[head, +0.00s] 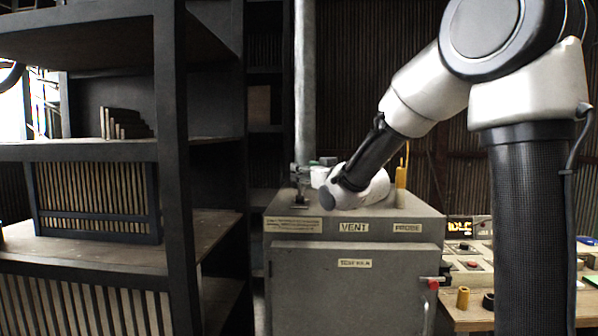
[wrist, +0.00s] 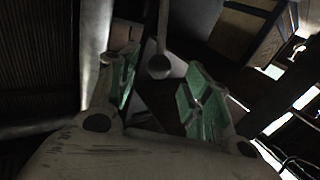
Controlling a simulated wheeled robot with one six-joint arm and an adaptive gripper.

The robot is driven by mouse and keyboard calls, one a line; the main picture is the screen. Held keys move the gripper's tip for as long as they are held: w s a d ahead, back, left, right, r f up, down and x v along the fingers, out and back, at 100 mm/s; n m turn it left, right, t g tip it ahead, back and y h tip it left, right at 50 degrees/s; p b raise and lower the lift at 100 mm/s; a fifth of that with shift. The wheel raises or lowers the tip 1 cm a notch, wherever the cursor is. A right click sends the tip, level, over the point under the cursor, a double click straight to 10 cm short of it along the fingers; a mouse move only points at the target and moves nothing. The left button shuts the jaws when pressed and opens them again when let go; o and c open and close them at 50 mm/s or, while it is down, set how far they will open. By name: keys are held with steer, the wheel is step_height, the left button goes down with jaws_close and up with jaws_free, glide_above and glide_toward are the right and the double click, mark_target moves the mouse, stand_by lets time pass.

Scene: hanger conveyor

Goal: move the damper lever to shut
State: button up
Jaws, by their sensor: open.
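A rod with a round knob (wrist: 159,66) at its end, which looks like the damper lever, shows in the wrist view between the two green-padded fingers of my gripper (wrist: 161,60). The fingers are apart, and dark gaps show on both sides of the knob. I cannot tell how deep the knob sits between them. In the head view my gripper (head: 304,178) is above the left part of the grey cabinet's top, near the upright pipe (head: 305,90). The cabinet (head: 345,290) carries a VENT label (head: 354,227). The lever cannot be made out clearly in the head view.
A yellow post (head: 401,174) stands on the cabinet top behind my wrist. A red-ended handle (head: 434,284) is on the cabinet's front right. A control panel (head: 470,255) stands at right, with a brass cylinder (head: 463,297) before it. Dark shelving (head: 172,170) fills the left.

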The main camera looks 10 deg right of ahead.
steer(key=x, duration=0.4)
steer(key=shift+w, duration=0.2)
jaws_close()
